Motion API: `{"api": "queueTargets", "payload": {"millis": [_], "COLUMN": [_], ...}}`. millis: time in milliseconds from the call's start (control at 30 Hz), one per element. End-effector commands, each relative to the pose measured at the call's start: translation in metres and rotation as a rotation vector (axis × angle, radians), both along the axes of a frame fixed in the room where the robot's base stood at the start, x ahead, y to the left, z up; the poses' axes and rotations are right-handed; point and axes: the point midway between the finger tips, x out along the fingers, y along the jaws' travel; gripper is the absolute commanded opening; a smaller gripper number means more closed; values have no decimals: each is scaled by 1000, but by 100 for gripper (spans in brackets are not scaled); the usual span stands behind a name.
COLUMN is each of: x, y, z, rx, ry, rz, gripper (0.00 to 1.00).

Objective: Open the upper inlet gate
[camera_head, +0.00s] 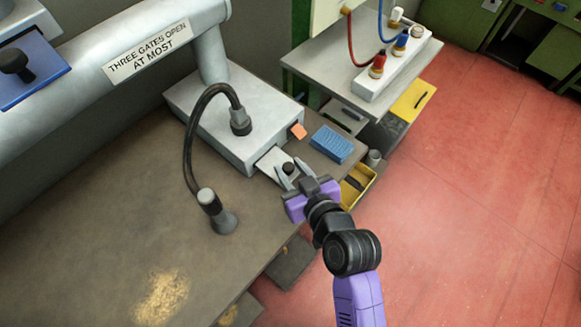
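A pale metal slide plate (267,161) with a black knob (288,168) sticks out from the front of the grey box (237,131). My gripper (289,171) is at this knob, its two grey fingers spread, one on each side of it. I cannot tell whether the fingers touch the knob. At the upper left, a blue plate (38,80) with a black knob (14,62) sits at the big grey pipe (62,97). No label shows which plate is the upper inlet gate.
A pipe sign (148,52) reads "THREE GATES OPEN AT MOST". A hose (189,139) arches to a nozzle (219,217) on the bench (110,240). A blue block (332,144), an orange tab (298,131) and a yellow bin (357,187) are near my gripper. Red floor (470,200) is clear.

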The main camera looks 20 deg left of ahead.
Motion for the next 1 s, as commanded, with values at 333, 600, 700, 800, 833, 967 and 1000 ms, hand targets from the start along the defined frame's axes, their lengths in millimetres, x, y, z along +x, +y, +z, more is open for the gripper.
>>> {"api": "queueTargets", "payload": {"millis": [333,600,700,800,833,967,1000], "x": [-9,-36,-43,-46,-47,-48,-48], "y": [-11,-40,-48,-52,-53,-54,-54], "z": [5,21,25,29,29,30,30], "rx": [2,1,0,1,1,1,0], "ry": [-1,0,0,0,0,1,0], "rz": [-3,-1,-1,-1,-1,0,0], "gripper": [35,35,35,35,35,35,35]}}
